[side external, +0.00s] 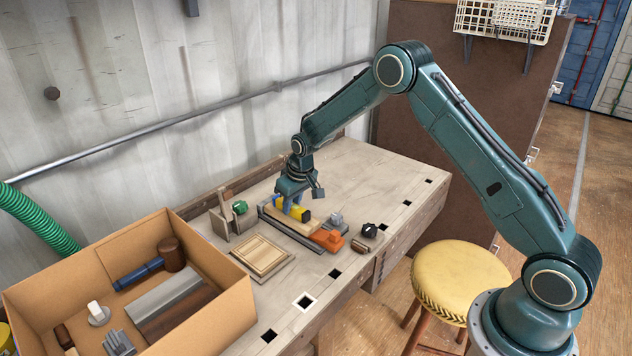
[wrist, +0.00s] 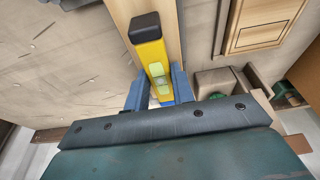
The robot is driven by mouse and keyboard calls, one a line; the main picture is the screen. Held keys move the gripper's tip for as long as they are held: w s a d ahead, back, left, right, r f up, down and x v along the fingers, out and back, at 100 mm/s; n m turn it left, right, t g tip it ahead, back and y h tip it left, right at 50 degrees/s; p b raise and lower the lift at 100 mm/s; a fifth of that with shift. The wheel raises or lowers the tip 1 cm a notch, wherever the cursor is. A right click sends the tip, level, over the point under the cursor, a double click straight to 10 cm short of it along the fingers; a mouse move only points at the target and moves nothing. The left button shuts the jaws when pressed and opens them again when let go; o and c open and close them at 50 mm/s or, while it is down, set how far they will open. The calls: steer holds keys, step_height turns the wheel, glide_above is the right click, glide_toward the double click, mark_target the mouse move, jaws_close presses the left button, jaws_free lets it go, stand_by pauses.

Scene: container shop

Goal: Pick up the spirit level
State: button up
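The spirit level (side external: 293,208) is a yellow bar with a black end cap and a pale green vial window. It lies on or just above a wooden board on the bench; I cannot tell if it touches. In the wrist view the level (wrist: 153,52) runs between the two blue fingers. My gripper (side external: 291,205) is down over it, pointing at the bench. In the wrist view the fingers of my gripper (wrist: 160,88) flank the level closely. Whether both press on it cannot be told. The level's near end is hidden behind the gripper.
The wooden board (wrist: 122,12) lies beneath the level. An orange tool (side external: 328,239), a black knob-like item (side external: 369,230) and a panelled wooden frame (side external: 259,256) are close by. A cardboard box (side external: 213,264) of tools stands front left. The bench's far right (side external: 385,178) is clear.

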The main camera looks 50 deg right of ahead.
jaws_close()
steer(key=shift+r, duration=0.1)
step_height(320, 180, up, 20)
stand_by(0.6)
stand_by(0.5)
